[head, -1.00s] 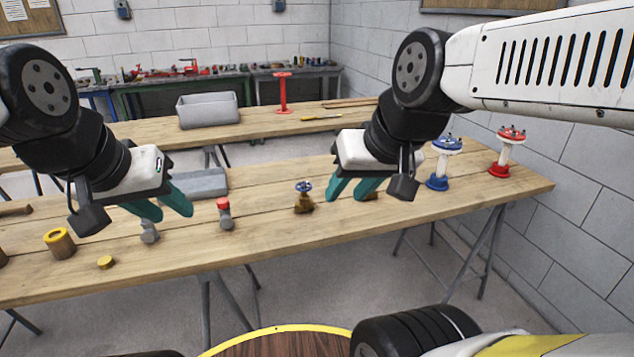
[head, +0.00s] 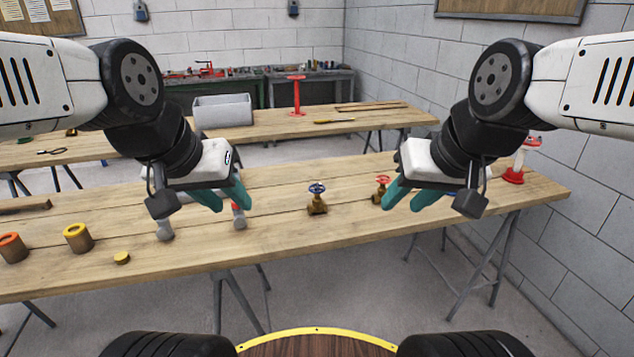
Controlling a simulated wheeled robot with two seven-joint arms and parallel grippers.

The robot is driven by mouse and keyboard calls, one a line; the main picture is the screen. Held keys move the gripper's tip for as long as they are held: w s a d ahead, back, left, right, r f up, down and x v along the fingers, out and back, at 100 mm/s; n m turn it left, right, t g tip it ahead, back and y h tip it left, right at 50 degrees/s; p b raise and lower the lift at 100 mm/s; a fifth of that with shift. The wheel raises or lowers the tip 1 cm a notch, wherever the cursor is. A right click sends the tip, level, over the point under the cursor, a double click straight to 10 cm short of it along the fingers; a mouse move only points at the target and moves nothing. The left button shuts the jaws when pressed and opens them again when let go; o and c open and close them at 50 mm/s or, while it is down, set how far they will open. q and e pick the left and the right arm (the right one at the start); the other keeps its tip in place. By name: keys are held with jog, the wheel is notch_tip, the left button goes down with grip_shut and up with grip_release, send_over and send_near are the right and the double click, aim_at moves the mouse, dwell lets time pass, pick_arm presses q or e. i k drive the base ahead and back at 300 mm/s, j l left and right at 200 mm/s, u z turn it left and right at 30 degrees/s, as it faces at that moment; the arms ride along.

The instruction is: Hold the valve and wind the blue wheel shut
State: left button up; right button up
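The brass valve with the blue wheel (head: 317,190) stands upright on the near wooden bench, near its middle. Its brass body (head: 317,206) rests on the wood. A similar brass valve with a red wheel (head: 382,183) stands to its right. My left gripper (head: 230,198) hangs to the left of the blue-wheeled valve, above the bench, its teal fingers apart. My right gripper (head: 424,200) hangs to the right of both valves, its teal fingers also apart. Neither gripper touches the blue-wheeled valve, and I see nothing held in either.
Left on the near bench (head: 270,240) are grey fittings (head: 165,230), a yellow cap (head: 122,258), a yellow-topped cylinder (head: 78,237) and an orange-topped one (head: 12,247). A red-topped stand (head: 516,165) is at right. A grey bin (head: 222,110) sits on the far bench. Bench around the blue-wheeled valve is clear.

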aim_at(316, 192)
jog(key=i+j+z, duration=0.25)
jog(key=j, duration=0.15)
jog(key=i+j+z, duration=0.1)
jog(key=j+z, duration=0.15)
jog(key=j, duration=0.2)
jog(key=i+j+z, duration=0.1)
jog(key=j+z, duration=0.15)
jog(key=j, duration=0.2)
jog(key=i+j+z, duration=0.1)
jog(key=j+z, duration=0.15)
jog(key=j, duration=0.25)
